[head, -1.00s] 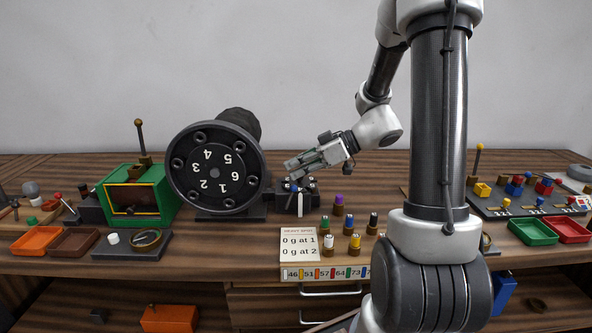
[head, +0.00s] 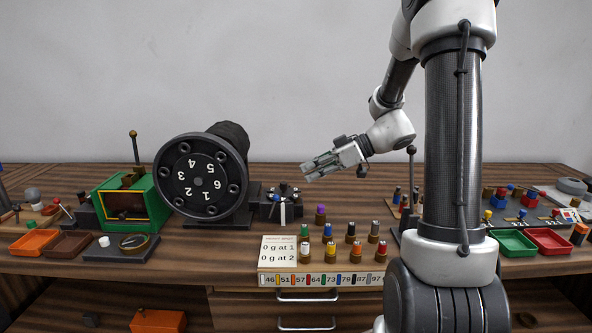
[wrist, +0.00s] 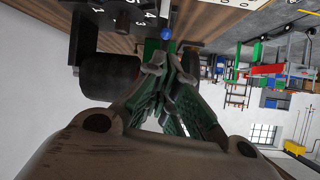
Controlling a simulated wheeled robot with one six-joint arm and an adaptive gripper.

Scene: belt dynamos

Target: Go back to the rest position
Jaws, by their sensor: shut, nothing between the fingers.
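My gripper (head: 318,171) hangs in the air above the bench, right of the black numbered disc and pointing down to the left. Its fingers are shut with nothing between them. In the wrist view the fingertips (wrist: 167,66) meet near a blue knob (wrist: 166,33) that lies beyond them. The large black disc (head: 199,181) with white numbers 1 to 6 stands on the bench, apart from my gripper. A small dark fixture (head: 284,193) with a blue-topped lever sits below and left of my gripper.
Several coloured pegs (head: 331,250) stand behind the number strip (head: 322,279) and beside the white card (head: 279,250). A green box (head: 125,203) stands left of the disc. Green (head: 511,243) and red (head: 549,241) trays lie at right. The air above the bench is clear.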

